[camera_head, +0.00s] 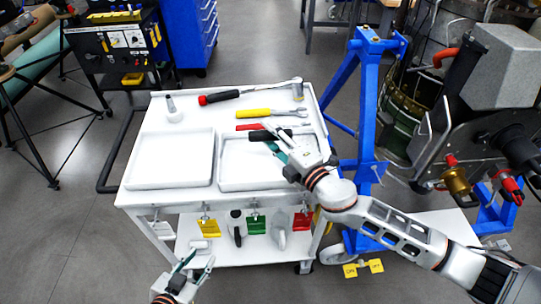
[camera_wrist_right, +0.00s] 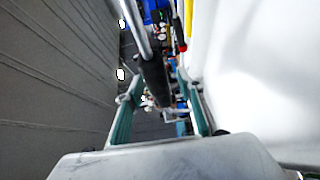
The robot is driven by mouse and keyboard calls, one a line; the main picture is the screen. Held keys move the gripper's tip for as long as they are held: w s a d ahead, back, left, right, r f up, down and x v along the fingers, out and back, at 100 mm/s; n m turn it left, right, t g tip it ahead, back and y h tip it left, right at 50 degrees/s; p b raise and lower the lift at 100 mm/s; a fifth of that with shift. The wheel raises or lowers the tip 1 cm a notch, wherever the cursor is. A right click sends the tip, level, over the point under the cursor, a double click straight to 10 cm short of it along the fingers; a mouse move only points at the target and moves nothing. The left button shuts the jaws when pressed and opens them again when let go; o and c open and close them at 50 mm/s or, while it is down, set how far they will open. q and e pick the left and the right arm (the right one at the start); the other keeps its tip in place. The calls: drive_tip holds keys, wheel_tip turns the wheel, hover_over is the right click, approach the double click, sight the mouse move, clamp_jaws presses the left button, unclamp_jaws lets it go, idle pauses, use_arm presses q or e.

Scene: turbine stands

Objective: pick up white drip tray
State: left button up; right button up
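Two shallow white trays sit side by side on the white cart top in the head view: a left tray (camera_head: 171,185) and a right tray (camera_head: 235,180). Which one is the drip tray I cannot tell. My right gripper (camera_head: 273,140) is over the back part of the right tray, hiding some of it. In the right wrist view its teal fingers (camera_wrist_right: 160,115) are apart, with a black handle showing in line with the gap; contact is unclear. My left gripper (camera_head: 195,262) is open and empty in front of the cart, low near its lower shelf.
Behind the trays lie a red-black ratchet (camera_head: 222,96), a yellow-handled tool (camera_head: 256,113) and a small white bottle (camera_head: 174,112). Coloured tags (camera_head: 256,224) hang from the cart's front edge. A blue stand (camera_head: 355,100) is close on the right.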

clamp_jaws()
drive_tip(key=shift+r, duration=0.1)
drive_tip(key=shift+r, duration=0.1)
